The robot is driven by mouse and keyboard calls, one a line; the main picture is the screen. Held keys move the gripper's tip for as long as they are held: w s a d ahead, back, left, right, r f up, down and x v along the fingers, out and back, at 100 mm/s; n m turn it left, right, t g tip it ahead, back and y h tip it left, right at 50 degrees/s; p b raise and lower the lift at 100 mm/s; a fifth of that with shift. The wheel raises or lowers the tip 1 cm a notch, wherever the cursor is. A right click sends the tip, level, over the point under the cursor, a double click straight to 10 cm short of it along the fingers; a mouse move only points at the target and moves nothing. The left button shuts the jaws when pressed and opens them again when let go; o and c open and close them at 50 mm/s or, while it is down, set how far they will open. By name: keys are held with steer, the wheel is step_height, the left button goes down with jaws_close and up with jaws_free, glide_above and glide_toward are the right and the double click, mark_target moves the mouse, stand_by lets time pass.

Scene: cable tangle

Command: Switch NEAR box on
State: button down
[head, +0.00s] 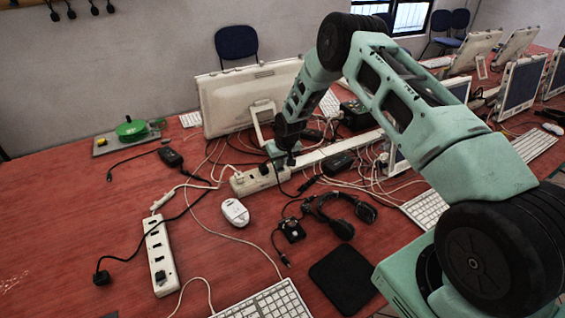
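Two white power strips lie on the red table. The nearer one (160,257) is at the lower left, lying lengthwise, with dark sockets and a black piece at its front end. The farther one (247,183) lies below the monitor, with a dark plug in it. I cannot tell for sure which the task calls the NEAR box, and no switch position is readable. My gripper (291,159) points down just above the right part of the farther strip, well away from the nearer one. Its fingers are small and dark, so their opening is unclear.
Tangled cables (215,165) run around the strips. A white mouse (235,212), a small black device (291,230), a headset (343,213), a black pad (344,279) and a keyboard (265,303) lie in front. A monitor (240,95) stands behind my gripper.

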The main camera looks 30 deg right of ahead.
steer(key=shift+s+a+f, duration=0.3)
steer(key=shift+a+f, duration=0.15)
steer(key=shift+a, duration=0.1)
steer(key=shift+r, duration=0.3)
steer(key=r, duration=0.1)
steer(key=r+p, duration=0.1)
steer(key=r, duration=0.1)
steer(key=r+p, duration=0.1)
steer(key=r, duration=0.1)
steer(key=shift+w+d, duration=0.2)
steer(key=shift+w, duration=0.05)
steer(key=d+b+v, duration=0.1)
steer(key=b+v, duration=0.2)
steer(key=v, duration=0.6)
steer(key=shift+s+d+r, duration=0.1)
steer(key=shift+b, duration=0.4)
